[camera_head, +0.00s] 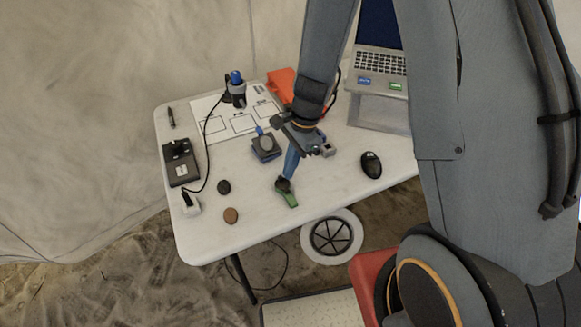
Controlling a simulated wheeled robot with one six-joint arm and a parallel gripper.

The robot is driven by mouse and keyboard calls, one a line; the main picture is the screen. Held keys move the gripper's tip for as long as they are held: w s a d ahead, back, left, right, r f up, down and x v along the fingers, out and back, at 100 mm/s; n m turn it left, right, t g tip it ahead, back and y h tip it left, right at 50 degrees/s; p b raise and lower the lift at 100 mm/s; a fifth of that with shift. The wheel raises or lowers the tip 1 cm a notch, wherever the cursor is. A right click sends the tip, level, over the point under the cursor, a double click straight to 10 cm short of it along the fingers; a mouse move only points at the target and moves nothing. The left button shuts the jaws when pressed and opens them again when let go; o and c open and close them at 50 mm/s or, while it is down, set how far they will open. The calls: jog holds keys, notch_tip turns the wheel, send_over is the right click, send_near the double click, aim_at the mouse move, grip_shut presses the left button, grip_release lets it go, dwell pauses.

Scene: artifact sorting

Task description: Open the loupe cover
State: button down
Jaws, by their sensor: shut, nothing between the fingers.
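A small, long green object (291,200), which I take to be the loupe with its cover, lies near the table's front edge. It is too small to tell whether the cover is open. My gripper (284,185) points down, with its blue fingers shut and empty. Its dark fingertips are at the far end of the green object, overlapping it in the view; I cannot tell whether they touch. They partly hide that end.
On the white table (240,235) are a dark square device (268,149), brown disc (231,215), dark disc (223,187), mouse (371,164), laptop (380,62), black box (180,162) and blue-topped stand (238,90).

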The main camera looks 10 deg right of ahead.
jog(key=shift+a+n, duration=0.25)
jog(key=shift+n, duration=0.35)
jog(key=shift+w+a+n+g+p, duration=0.15)
jog(key=shift+a+n+g+p, duration=0.3)
jog(key=shift+n, duration=0.45)
jog(key=n, duration=0.1)
jog(key=a+n, duration=0.1)
jog(key=shift+n+h, duration=0.3)
jog(key=n, duration=0.2)
jog(key=a+n, duration=0.1)
jog(key=s+a+n+g+h+p, duration=0.1)
jog(key=n, duration=0.1)
jog(key=shift+a+n, duration=0.1)
jog(key=shift+n, duration=0.2)
jog(key=n, duration=0.1)
jog(key=s+n, duration=0.1)
jog(key=a+n+h, duration=0.1)
jog(key=n, duration=0.1)
jog(key=shift+s+a+p, duration=0.1)
jog(key=shift+s+p, duration=0.15)
jog(key=shift+p, duration=0.05)
jog(key=shift+s+a+n+h, duration=0.15)
jog(key=shift+s+n+h, duration=0.15)
jog(key=shift+n, duration=0.5)
jog(key=shift+s+a+n+h, duration=0.1)
jog(key=shift+s+n+h, duration=0.15)
jog(key=shift+n, duration=0.55)
jog(key=shift+s, duration=0.1)
